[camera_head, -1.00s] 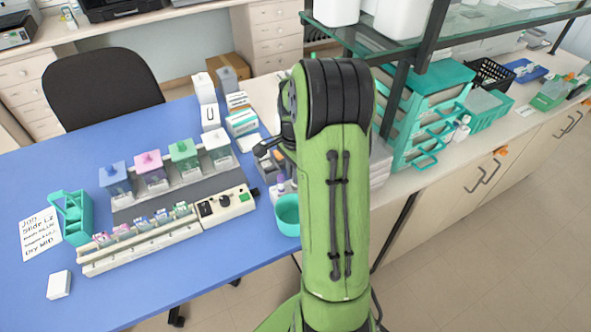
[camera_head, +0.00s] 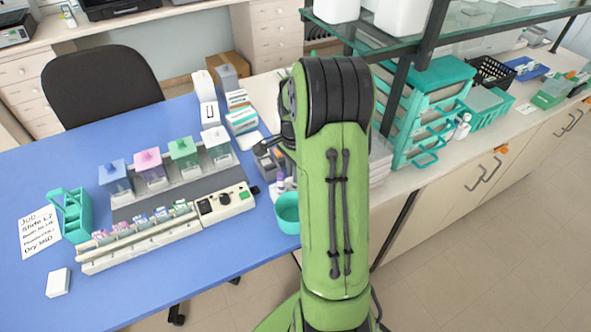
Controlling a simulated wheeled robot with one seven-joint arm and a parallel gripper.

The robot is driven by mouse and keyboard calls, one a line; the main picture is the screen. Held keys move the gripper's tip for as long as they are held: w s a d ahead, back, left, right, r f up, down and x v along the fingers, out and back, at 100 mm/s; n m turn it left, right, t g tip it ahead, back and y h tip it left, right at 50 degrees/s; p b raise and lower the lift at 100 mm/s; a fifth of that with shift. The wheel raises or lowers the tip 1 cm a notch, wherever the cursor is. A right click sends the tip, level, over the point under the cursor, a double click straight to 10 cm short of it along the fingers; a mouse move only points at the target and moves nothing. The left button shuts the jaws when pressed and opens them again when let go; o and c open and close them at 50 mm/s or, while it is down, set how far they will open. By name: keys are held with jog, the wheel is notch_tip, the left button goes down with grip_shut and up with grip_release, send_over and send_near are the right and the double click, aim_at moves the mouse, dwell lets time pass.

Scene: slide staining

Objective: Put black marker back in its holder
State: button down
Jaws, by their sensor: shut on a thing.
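My green arm stands upright across the middle of the view and hides what lies behind it. A dark part of my wrist shows at its left edge, but the jaws are hidden, so I cannot see what they hold. A grey holder (camera_head: 268,160) with dark parts stands on the blue table just left of my arm, partly covered by it. I cannot make out a black marker; it may be hidden behind the arm or too small to tell.
A staining rack (camera_head: 225,207) with colored-lid jars stands on the blue table (camera_head: 190,285). A teal cup (camera_head: 287,213) sits at the table's right edge. Cartons (camera_head: 240,120) stand behind the grey holder.

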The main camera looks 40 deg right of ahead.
jog(key=shift+f, duration=0.15)
jog(key=c, duration=1)
grip_release()
notch_tip(320, 180, up, 16)
jog(key=p, duration=0.3)
jog(key=shift+f, duration=0.15)
